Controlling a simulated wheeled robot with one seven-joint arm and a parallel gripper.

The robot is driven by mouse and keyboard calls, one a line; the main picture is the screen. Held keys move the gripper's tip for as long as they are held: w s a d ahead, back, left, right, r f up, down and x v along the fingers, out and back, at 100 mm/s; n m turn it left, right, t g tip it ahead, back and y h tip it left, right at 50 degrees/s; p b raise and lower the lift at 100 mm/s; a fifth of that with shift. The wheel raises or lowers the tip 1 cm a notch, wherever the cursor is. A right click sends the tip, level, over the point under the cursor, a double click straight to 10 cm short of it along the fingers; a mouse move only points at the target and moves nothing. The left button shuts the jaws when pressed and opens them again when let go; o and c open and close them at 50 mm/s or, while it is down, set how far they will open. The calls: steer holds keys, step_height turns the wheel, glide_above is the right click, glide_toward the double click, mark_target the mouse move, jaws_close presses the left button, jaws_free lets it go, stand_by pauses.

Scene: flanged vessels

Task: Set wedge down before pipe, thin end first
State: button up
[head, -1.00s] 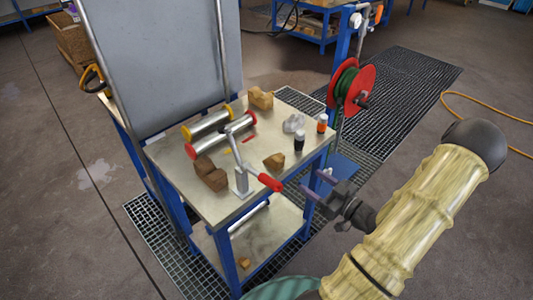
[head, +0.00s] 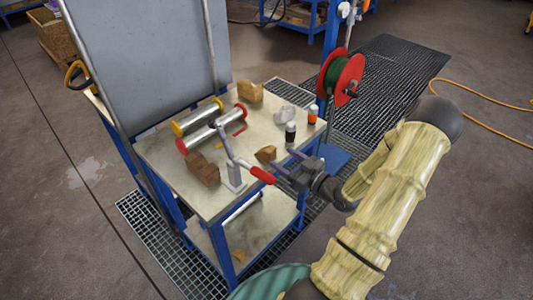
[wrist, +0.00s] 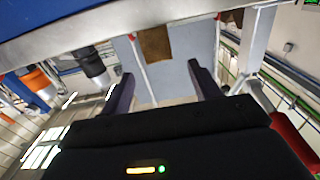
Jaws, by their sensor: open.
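A small brown wooden wedge (head: 266,154) lies on the bench top near its right edge. It seems to be the brown block (wrist: 155,42) between my fingertips' directions in the wrist view. My gripper (head: 282,159) is open and empty at the bench's right edge, just right of the wedge and apart from it. Its fingers (wrist: 160,72) point toward the block. Two metal pipes lie at the back left of the bench: one with yellow ends (head: 197,117) and, in front of it, one with red ends (head: 205,133). Which way the wedge's thin end points is unclear.
A stand with a red-handled lever (head: 262,175) rises left of my gripper. Wooden blocks (head: 202,169) stand beside the red-ended pipe, and another (head: 250,92) at the back. Black (head: 290,134) and orange-topped (head: 312,114) bottles stand behind the wedge. A hose reel (head: 342,77) stands beyond.

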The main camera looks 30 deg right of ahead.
mark_target(273, 151)
steer(key=shift+x, duration=2.4)
steer(key=shift+w, duration=0.1)
steer(key=x, duration=0.5)
steer(key=shift+w+f+p, duration=0.1)
steer(key=shift+f+p, duration=0.1)
steer(key=shift+p, duration=0.2)
steer(key=c, duration=1.1)
steer(key=shift+c, duration=0.2)
steer(key=shift+d+r, duration=0.1)
